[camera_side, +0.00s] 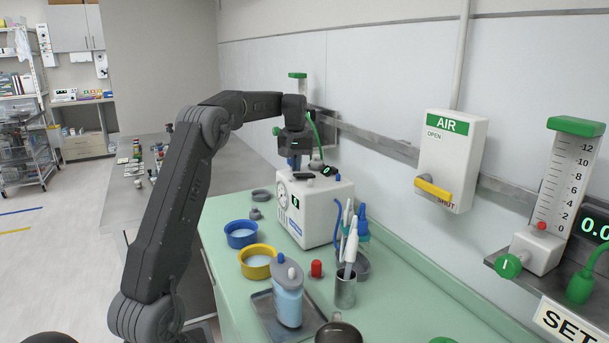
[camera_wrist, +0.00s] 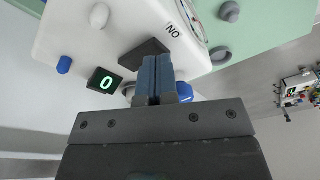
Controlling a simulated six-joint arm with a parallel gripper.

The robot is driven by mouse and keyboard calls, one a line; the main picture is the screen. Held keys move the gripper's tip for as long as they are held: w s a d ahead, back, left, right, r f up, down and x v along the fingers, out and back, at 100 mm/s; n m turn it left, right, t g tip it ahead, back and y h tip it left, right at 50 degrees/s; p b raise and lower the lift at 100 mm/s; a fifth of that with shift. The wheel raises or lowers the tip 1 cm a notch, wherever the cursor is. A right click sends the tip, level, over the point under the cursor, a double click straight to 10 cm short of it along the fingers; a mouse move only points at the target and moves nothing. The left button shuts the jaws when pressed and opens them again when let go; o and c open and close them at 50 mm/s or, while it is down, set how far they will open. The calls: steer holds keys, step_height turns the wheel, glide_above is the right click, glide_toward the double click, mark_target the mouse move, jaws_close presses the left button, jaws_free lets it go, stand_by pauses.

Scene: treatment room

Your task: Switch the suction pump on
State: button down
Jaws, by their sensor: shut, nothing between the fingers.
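The suction pump (camera_side: 318,208) is a white box with a round gauge on its side, standing on the green worktop. In the wrist view its top (camera_wrist: 85,25) carries a dark rocker switch (camera_wrist: 143,52) beside the printed word ON, and a small display (camera_wrist: 104,81) reading a green 0. My gripper (camera_wrist: 157,62) is shut and empty, its blue fingertips at the switch's near edge. They hide part of the switch; I cannot tell whether they touch it. In the side view my gripper (camera_side: 293,163) points down over the back left of the pump's top.
Blue (camera_side: 241,234) and yellow (camera_side: 257,261) bowls stand left of the pump. A metal cup (camera_side: 345,291) of white-handled tools, a blue-white bottle (camera_side: 288,296) on a tray and a red knob (camera_side: 316,268) are in front. An air valve box (camera_side: 451,160) hangs on the right wall.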

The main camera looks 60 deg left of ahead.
mark_target(297, 175)
steer(key=shift+f, duration=0.8)
steer(key=shift+r, duration=3.55)
steer(key=s+d+r+m+t, duration=0.1)
steer(key=s+d+r+m, duration=0.15)
steer(key=d, duration=0.95)
steer(key=s+d+r+m+t, duration=0.1)
steer(key=s+d+r+m, duration=0.2)
steer(key=d, duration=1)
steer(key=s+d+f+m+t, duration=0.1)
steer(key=s+d+f+m, duration=0.2)
steer(key=s+d+f, duration=0.2)
steer(key=s+d+f+m+t+h, duration=0.1)
steer(key=s+d+f+m, duration=0.2)
steer(key=s+d+f, duration=0.3)
steer(key=s+d, duration=0.3)
steer(key=s, duration=0.2)
steer(key=shift+s+d+t+h, duration=0.25)
steer(key=shift+d+t+h, duration=0.05)
steer(key=shift+m, duration=0.25)
